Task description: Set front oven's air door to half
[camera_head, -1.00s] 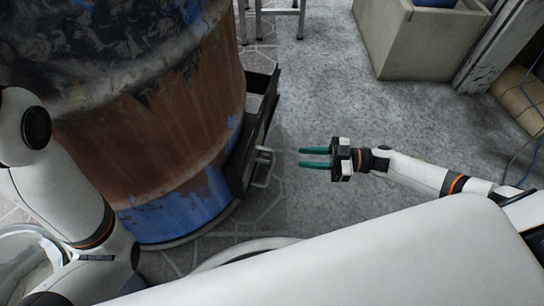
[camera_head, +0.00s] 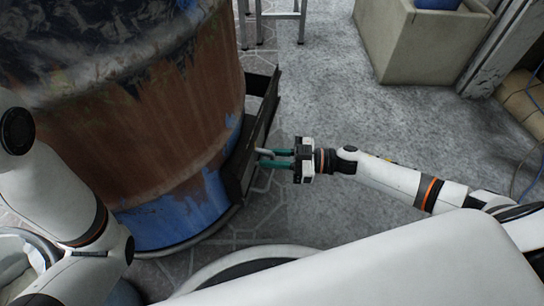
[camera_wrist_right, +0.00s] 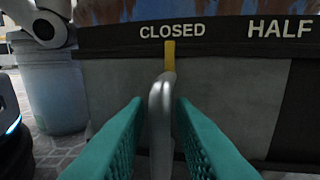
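The front oven is a rusty, blue-painted barrel (camera_head: 165,140) at the left of the head view. Its air door sits in a dark frame (camera_head: 240,170) low on its right side. In the right wrist view the door's metal handle (camera_wrist_right: 160,105) stands below a yellow marker (camera_wrist_right: 169,55), which lines up with the CLOSED label (camera_wrist_right: 172,31). The HALF label (camera_wrist_right: 280,29) is to the right. My right gripper (camera_head: 274,158) is open at the handle, its green fingers on either side of it. Firm contact is not visible. My left gripper is out of view.
A concrete planter box (camera_head: 415,45) stands at the back right. Metal stand legs (camera_head: 275,17) show behind the barrel. The grey floor (camera_head: 335,100) right of the barrel is clear. My left arm is close to the barrel's left side.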

